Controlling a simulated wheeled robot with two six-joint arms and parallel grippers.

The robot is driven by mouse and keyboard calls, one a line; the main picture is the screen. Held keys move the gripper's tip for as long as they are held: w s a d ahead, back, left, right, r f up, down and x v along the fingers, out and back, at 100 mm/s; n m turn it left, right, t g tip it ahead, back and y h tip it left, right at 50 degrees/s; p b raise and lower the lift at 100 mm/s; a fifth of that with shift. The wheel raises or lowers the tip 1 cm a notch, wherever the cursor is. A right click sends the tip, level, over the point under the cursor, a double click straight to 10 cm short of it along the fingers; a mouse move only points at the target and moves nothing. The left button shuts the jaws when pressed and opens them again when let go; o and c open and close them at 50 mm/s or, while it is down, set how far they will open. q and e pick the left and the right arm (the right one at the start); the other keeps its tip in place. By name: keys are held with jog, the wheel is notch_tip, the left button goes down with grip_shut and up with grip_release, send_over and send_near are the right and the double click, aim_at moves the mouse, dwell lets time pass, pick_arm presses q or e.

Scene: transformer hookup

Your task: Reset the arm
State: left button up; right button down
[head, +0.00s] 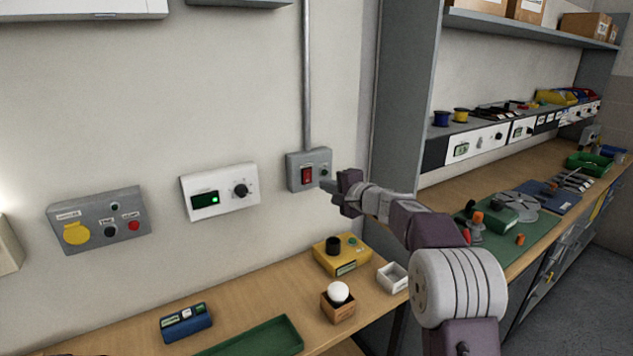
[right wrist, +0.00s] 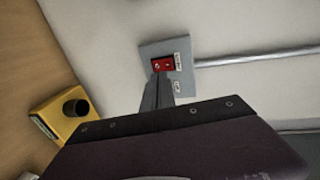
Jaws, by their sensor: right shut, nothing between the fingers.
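My right arm comes in from the right in the head view. Its gripper (head: 326,186) is shut and empty, with the tips close in front of the grey switch box (head: 296,183) on the wall. The box has a red rocker switch (head: 307,175). In the right wrist view the shut fingers (right wrist: 157,80) point at the red switch (right wrist: 163,64) and overlap its lower edge; I cannot tell whether they touch it. My left gripper is not in view.
A white panel with a green display (head: 220,191) and a grey control box (head: 100,222) hang left of the switch. On the bench below stand a yellow device (head: 342,262), a wooden holder with a white bulb (head: 338,308), a white tray (head: 393,277), a blue meter (head: 186,322) and a green tray (head: 255,341).

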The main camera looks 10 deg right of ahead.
jog(key=s+a+r+n+g+y+p, duration=0.1)
jog(key=s+a+r+n+p, duration=0.1)
jog(key=s+a+r+p, duration=0.3)
jog(key=s+a+f+n+g, duration=0.3)
jog(key=s+a+f+g, duration=0.1)
jog(key=s+f, duration=0.45)
jog(key=s+d+f+n+g+h, duration=0.3)
jog(key=s+f, duration=0.6)
jog(key=s, duration=0.4)
jog(key=s+d+f+n+g+h+p, duration=0.1)
jog(key=s+d+f+n+g+h, duration=0.2)
jog(key=s+f, duration=0.7)
jog(key=s+d+n+g, duration=0.2)
jog(key=s, duration=0.2)
jog(key=shift+s+d, duration=0.15)
jog(key=shift+d, duration=0.15)
jog(key=shift+a, duration=0.1)
